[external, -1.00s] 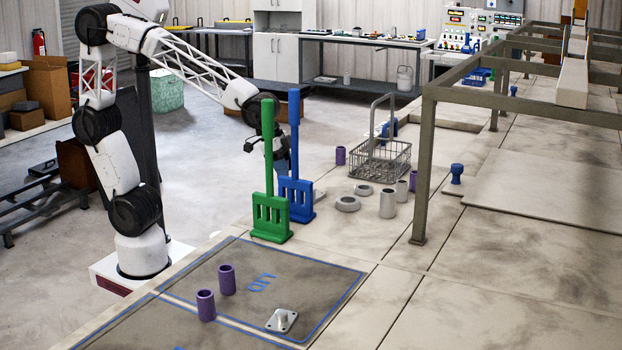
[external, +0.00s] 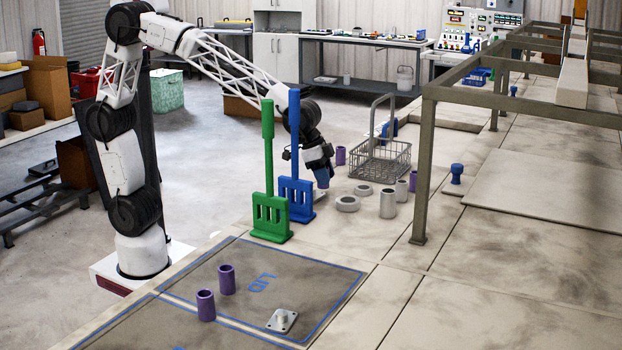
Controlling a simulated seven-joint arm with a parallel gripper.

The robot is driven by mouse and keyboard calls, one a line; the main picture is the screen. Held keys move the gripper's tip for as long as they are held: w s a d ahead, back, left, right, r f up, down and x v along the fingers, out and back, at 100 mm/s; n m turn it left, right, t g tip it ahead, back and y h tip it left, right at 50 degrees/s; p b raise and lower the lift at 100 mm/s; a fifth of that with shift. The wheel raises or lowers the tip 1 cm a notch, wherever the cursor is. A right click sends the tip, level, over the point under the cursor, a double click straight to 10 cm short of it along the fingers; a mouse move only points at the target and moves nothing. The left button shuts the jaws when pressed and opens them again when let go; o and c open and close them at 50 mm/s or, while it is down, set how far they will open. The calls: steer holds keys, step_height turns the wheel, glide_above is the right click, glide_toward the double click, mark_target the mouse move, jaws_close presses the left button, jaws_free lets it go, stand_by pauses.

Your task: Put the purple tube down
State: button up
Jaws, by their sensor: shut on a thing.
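My gripper (external: 318,163) is above the table, just right of the blue rack, pointing down and slightly tilted. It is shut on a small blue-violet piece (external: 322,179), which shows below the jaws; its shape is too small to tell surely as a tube. A purple tube (external: 340,155) stands upright just right of my gripper, left of the wire basket. Another purple tube (external: 413,181) stands by the frame leg.
A green rack (external: 270,218) and a blue rack (external: 296,200) with tall handles stand left of my gripper. Grey rings (external: 347,204), a grey cylinder (external: 388,204) and a wire basket (external: 380,160) stand right. Table at right is mostly bare.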

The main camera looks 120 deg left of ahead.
steer(key=shift+w+a, duration=0.1)
steer(key=shift+w, duration=0.4)
steer(key=shift+w+f, duration=0.1)
steer(key=shift+w, duration=0.15)
steer(key=shift+w+a+f, duration=0.1)
steer(key=shift+w+f, duration=0.1)
steer(key=shift+f, duration=1.55)
steer(key=shift+f, duration=0.15)
steer(key=o, duration=1)
